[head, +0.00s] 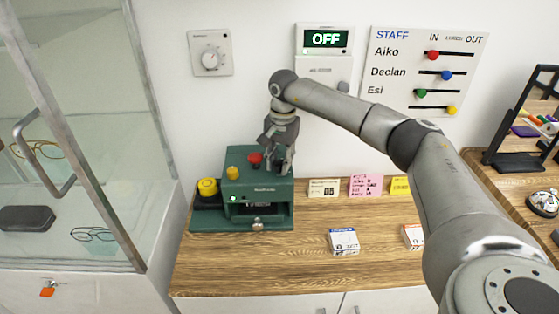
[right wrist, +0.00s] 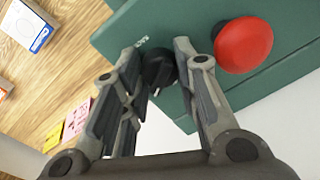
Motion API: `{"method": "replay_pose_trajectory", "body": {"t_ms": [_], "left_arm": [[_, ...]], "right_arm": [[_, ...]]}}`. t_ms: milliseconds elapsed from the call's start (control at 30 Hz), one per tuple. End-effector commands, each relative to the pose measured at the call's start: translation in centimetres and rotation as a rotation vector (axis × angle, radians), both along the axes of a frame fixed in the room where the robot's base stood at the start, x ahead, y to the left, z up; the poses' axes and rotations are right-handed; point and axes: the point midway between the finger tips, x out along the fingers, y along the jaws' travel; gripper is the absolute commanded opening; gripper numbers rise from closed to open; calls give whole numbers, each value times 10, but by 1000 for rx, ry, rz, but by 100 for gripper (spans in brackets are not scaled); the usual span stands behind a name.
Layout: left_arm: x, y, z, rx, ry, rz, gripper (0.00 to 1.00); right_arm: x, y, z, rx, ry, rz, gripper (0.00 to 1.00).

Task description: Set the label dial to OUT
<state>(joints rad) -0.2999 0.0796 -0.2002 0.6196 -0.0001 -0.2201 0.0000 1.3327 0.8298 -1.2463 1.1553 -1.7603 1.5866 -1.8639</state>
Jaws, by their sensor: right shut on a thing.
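The green machine (head: 240,190) stands on the wooden counter at centre left in the head view. Its top also shows in the right wrist view (right wrist: 130,22). The label dial is a small black knob (right wrist: 158,70) on that top. Small pale lettering lies beside it, too small to read, so I cannot tell its setting. My right gripper (head: 281,170) reaches down onto the machine's right side. In the right wrist view its fingers (right wrist: 158,75) are shut on the dial, one on each side. In the head view the fingers hide the dial. My left gripper is not in view.
A red button (head: 255,158) sits close beside the dial, near one finger in the right wrist view (right wrist: 243,45). A yellow knob (head: 232,173) is further left. Note cards and small boxes (head: 343,241) lie right. A glass cabinet (head: 75,130) stands left.

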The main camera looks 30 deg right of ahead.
Motion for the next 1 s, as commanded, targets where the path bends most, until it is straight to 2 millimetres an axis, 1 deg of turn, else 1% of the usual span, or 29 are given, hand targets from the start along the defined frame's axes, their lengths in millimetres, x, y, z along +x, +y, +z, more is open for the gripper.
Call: {"method": "replay_pose_trajectory", "body": {"t_ms": [33, 67, 133, 433, 567, 667, 900, 1000], "left_arm": [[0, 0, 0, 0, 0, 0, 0], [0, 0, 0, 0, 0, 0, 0], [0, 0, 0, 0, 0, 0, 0], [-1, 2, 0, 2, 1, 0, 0], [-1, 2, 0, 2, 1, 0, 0], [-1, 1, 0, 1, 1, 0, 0], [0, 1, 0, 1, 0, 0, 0], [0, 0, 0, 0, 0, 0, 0]], "right_arm": [[2, -1, 3, -1, -8, -2, 4], [2, -1, 3, -1, -8, -3, 30], [2, -1, 3, 0, -7, -3, 38], [1, 0, 2, 0, -4, -2, 38], [1, -1, 11, 0, -6, -2, 38], [0, -1, 27, 1, -8, -3, 38], [-2, -3, 79, 1, -8, -3, 38], [-3, -4, 97, 1, -8, -2, 38]]}}
